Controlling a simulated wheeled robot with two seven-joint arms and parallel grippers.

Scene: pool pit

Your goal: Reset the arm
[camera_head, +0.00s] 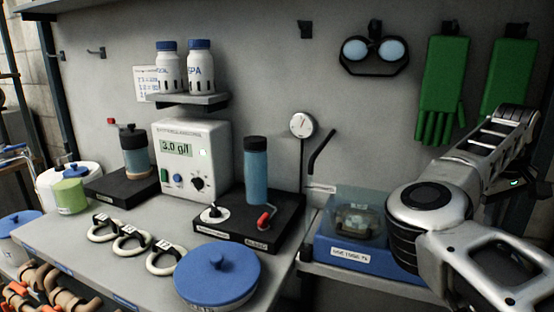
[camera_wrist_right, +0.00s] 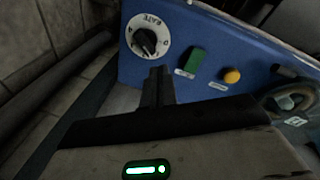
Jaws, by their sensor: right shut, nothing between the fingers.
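My right arm (camera_head: 432,205) comes in from the lower right of the head view and bends upward at the right edge. My right gripper (camera_wrist_right: 157,84) shows in the wrist view with its fingers together and empty, in front of a blue panel (camera_wrist_right: 215,52). In the head view, the dark wrist part with a small green light is at the right edge, and the fingertips cannot be made out. The panel carries a black rate dial (camera_wrist_right: 146,41), a green switch (camera_wrist_right: 194,62) and a yellow knob (camera_wrist_right: 232,76). My left gripper is not in view.
The bench holds a grey meter (camera_head: 193,158), a blue cylinder (camera_head: 256,172), several white rings and a blue-lidded tub (camera_head: 217,275). A blue case with a clear cover (camera_head: 350,255) stands close left of my right arm. Green gloves (camera_head: 443,90) and goggles (camera_head: 374,50) hang on the wall.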

